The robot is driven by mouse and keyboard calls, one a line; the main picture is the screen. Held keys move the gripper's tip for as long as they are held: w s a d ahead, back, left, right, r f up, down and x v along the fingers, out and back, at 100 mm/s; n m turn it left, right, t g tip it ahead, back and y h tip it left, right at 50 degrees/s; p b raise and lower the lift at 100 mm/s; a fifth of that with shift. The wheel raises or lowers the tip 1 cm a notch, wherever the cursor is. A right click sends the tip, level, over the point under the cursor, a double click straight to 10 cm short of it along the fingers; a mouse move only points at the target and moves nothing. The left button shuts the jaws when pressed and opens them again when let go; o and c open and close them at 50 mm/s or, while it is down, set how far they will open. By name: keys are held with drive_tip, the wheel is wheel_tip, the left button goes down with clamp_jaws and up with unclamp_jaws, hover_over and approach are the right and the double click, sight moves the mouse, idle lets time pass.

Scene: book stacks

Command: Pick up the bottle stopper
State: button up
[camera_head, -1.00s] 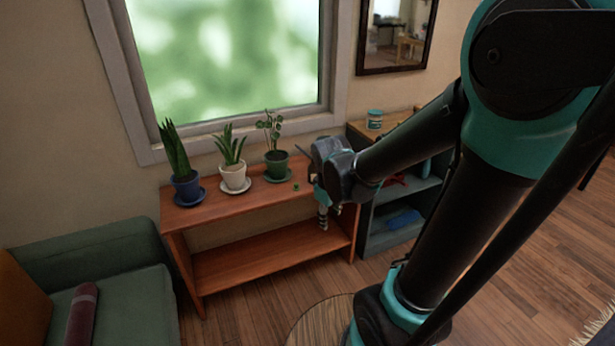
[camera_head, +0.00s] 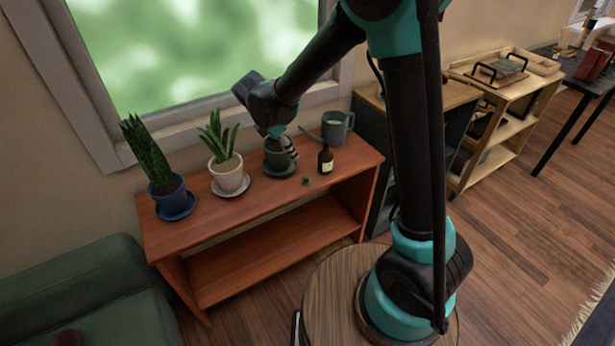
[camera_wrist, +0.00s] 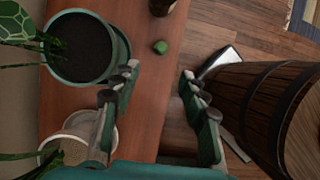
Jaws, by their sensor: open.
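The bottle stopper is a small green piece (camera_head: 306,181) lying on the orange-brown wooden shelf top, near its front edge. It also shows in the wrist view (camera_wrist: 160,47), beyond the fingertips and between their lines. My gripper (camera_wrist: 156,76) is open and empty, with its fingers spread either side. In the head view it hangs over the shelf beside the green plant pot, back and left of the stopper, partly hidden by my arm. A dark brown bottle (camera_head: 325,161) stands upright just right of the stopper.
The green pot with dark soil (camera_wrist: 80,47) is close to the left finger. A white pot (camera_head: 228,177) and a blue pot (camera_head: 168,196) stand further left. A grey watering can (camera_head: 337,126) stands behind the bottle. The shelf top (camera_head: 262,203) is clear in front of the pots.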

hover_over(305, 177)
drive_tip(key=s+a, duration=0.1)
drive_tip(key=a, duration=0.1)
wheel_tip(305, 177, down, 9)
drive_tip(key=shift+r, duration=0.1)
drive_tip(key=shift+s+x, duration=0.15)
drive_tip(key=shift+x, duration=1.35)
drive_tip(key=shift+s+x, duration=0.15)
drive_tip(key=shift+x, duration=1.35)
drive_tip(key=c, duration=0.9)
